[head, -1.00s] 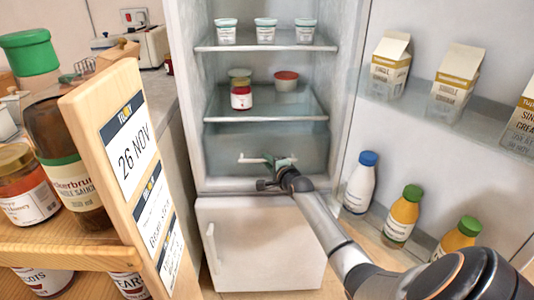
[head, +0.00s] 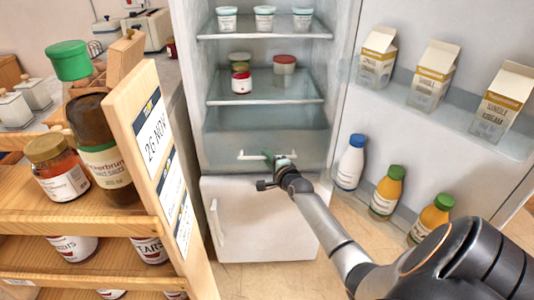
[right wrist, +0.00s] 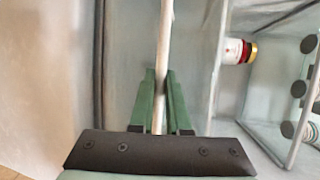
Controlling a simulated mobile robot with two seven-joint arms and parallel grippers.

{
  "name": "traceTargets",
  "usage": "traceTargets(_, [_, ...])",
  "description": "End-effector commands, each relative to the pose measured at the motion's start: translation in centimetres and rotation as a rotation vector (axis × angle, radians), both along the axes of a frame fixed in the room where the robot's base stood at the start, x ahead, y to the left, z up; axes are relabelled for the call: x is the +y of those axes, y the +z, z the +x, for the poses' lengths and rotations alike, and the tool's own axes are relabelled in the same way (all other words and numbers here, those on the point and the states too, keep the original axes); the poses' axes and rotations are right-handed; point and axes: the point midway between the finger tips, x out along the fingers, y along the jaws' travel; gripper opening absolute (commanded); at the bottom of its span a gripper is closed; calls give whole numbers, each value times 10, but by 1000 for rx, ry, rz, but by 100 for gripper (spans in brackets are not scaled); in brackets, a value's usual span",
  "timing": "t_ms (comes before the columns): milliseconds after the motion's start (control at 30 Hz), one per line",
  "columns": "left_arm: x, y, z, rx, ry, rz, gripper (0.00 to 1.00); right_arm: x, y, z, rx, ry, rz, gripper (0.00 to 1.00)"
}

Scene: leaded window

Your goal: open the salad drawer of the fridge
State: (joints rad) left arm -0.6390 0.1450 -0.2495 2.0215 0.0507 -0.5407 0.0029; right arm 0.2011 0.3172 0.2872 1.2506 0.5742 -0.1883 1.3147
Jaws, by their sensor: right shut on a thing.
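The salad drawer (head: 226,145) is a clear, greyish bin at the bottom of the fridge compartment. Its front stands partly out, below and in front of the lower shelf. Its white bar handle (head: 249,155) runs across the front and also shows in the right wrist view (right wrist: 164,35). The drawer's inside is mostly hard to make out. My left gripper is out of view.
The fridge door (head: 345,108) stands open at the right, holding cartons and bottles. Jars stand on the lower shelf (head: 300,100). A white lower door (head: 260,220) is shut beneath. A wooden rack (head: 110,235) with jars and bottles stands close at the left.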

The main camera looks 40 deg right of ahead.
Motion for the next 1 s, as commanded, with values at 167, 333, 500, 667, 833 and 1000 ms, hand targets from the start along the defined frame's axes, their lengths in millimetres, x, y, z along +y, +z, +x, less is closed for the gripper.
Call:
traceTargets(167, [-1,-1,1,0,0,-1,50,2,0,0,-1,2,0,0])
traceTargets(333, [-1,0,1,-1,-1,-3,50,1,0,0,-1,2,0,16])
traceTargets(500, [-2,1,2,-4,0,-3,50,1,0,0,-1,2,0,27])
traceTargets(667, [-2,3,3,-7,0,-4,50,1,0,0,-1,1,0,27])
traceTargets(833, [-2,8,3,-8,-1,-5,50,4,2,-8,0,2,2,27])
traceTargets(1000, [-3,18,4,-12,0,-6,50,12,9,-34,0,1,2,27])
